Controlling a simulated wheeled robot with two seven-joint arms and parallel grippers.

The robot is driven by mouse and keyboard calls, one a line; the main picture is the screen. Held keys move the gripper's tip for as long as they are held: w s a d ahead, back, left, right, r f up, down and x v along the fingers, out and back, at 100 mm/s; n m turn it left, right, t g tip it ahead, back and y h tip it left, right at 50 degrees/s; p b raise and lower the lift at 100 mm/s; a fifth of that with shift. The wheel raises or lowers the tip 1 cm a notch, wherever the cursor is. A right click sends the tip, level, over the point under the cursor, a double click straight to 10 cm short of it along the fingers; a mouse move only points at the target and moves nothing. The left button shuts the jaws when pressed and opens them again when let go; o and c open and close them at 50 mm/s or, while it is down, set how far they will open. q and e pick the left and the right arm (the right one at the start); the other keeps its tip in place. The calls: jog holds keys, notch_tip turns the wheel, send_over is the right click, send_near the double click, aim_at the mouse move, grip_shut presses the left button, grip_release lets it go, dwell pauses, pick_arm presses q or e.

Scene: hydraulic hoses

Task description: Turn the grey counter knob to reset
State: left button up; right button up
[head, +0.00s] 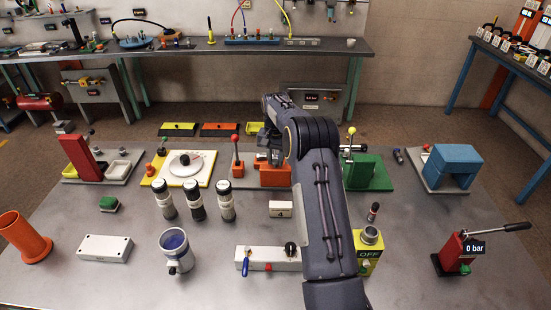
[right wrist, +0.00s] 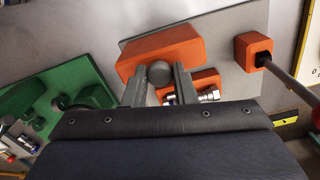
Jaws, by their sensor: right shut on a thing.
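The grey counter knob (right wrist: 160,73) is a dark round knob at the front of an orange block (right wrist: 168,48) in the right wrist view. My right gripper (right wrist: 159,80) has one finger on each side of the knob and is shut on it. In the head view my right arm reaches over the table, and the gripper (head: 270,150) is at the orange unit (head: 275,177). The arm hides part of that unit, and the knob cannot be made out there. Any counter digits are not visible. My left gripper is not in view.
A red-balled lever (head: 236,153) stands left of the orange unit, and a green unit (head: 370,173) with a yellow-balled lever stands right. A silver fitting (right wrist: 208,96) lies close to the fingers.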

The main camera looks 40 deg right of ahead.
aim_at(276, 161)
jog(key=shift+m, duration=0.3)
jog(key=o, duration=1)
notch_tip(276, 161, up, 8)
jog(key=shift+f+b, duration=0.1)
jog(key=shift+b, duration=0.45)
jog(key=shift+s, duration=0.1)
